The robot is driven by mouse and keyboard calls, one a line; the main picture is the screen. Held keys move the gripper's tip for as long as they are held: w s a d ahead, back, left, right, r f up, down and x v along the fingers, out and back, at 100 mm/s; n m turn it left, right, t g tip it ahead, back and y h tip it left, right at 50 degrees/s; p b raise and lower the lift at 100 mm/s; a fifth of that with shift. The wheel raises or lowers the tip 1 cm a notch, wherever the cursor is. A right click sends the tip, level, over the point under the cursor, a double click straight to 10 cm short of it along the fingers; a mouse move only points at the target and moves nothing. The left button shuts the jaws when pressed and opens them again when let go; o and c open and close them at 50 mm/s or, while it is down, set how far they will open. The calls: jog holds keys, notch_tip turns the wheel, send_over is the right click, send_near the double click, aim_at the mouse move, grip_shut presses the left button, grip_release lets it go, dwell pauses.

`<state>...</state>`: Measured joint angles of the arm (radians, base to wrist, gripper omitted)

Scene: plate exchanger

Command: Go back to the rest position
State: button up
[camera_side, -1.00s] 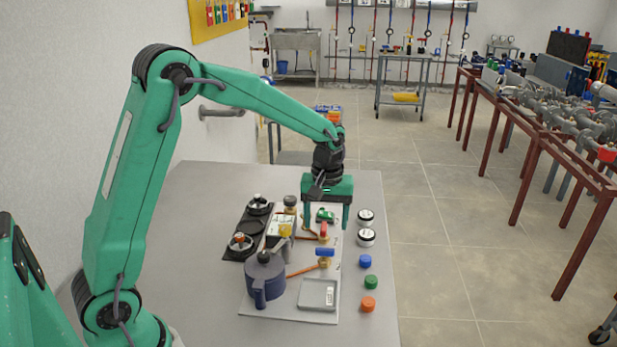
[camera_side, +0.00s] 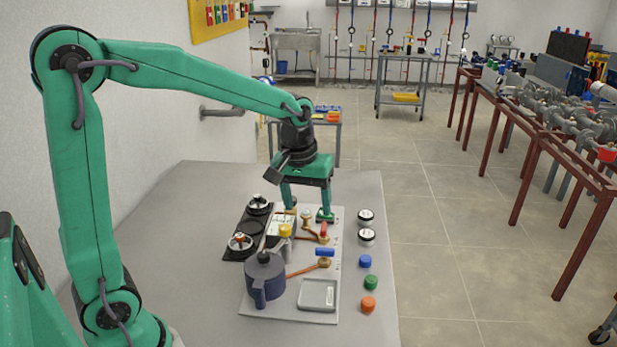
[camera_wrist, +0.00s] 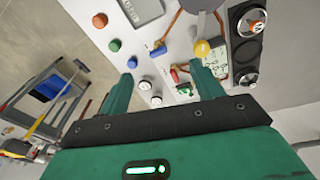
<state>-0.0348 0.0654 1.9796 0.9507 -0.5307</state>
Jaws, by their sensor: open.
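My gripper (camera_side: 308,212) is a green two-fingered hand on a green arm. In the side view it hangs fingers down over the far part of the white board (camera_side: 290,312) on the grey table. Its jaws are spread apart, with nothing visible held between them. In the wrist view the open gripper (camera_wrist: 157,85) shows both fingers, with the board's fittings beyond them. A small green piece (camera_side: 325,215) sits at the board's far edge, beside the right fingertip in the side view; I cannot tell whether they touch.
A dark blue pot-like vessel (camera_side: 264,280), a grey tray (camera_side: 318,294), a blue-handled valve (camera_side: 325,252) and a red-handled valve (camera_side: 323,232) sit on the board. Two gauges (camera_side: 366,234) and blue, green and orange caps (camera_side: 368,305) stand to its right. A black holder (camera_side: 238,255) lies left.

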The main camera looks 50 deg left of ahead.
jog(key=s+r+m+t, duration=0.2)
jog(key=s+m, duration=0.1)
jog(key=s, duration=0.5)
jog(key=s+d+r+m+t, duration=0.1)
jog(key=s+r+m+t, duration=0.1)
jog(key=s, duration=0.7)
jog(key=shift+d+r+m, duration=0.2)
jog(key=shift+r+m, duration=0.3)
jog(key=shift+m, duration=0.2)
